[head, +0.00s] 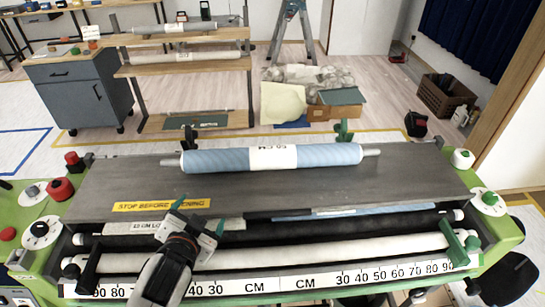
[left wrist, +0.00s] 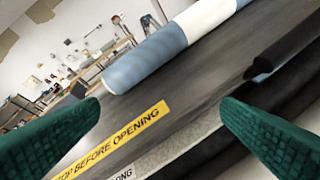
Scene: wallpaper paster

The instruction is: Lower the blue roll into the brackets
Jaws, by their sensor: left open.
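The blue roll (head: 215,160) with a white label band lies crosswise on the grey top plate, its metal shaft ends sticking out on both sides. It also shows in the left wrist view (left wrist: 146,62), ahead of and apart from the fingers. My left gripper (head: 200,216) is open and empty over the front left of the machine, nearer to me than the roll. Its green fingers (left wrist: 160,103) are spread wide. My right gripper is not in view.
The grey plate (head: 400,185) is mostly clear. A yellow warning strip (head: 162,204) lies near my left gripper. Black and white rollers (head: 350,250), a green lever (head: 455,242) and a ruler (head: 330,281) run along the front. Red and green knobs (head: 60,189) (head: 490,198) sit at both ends.

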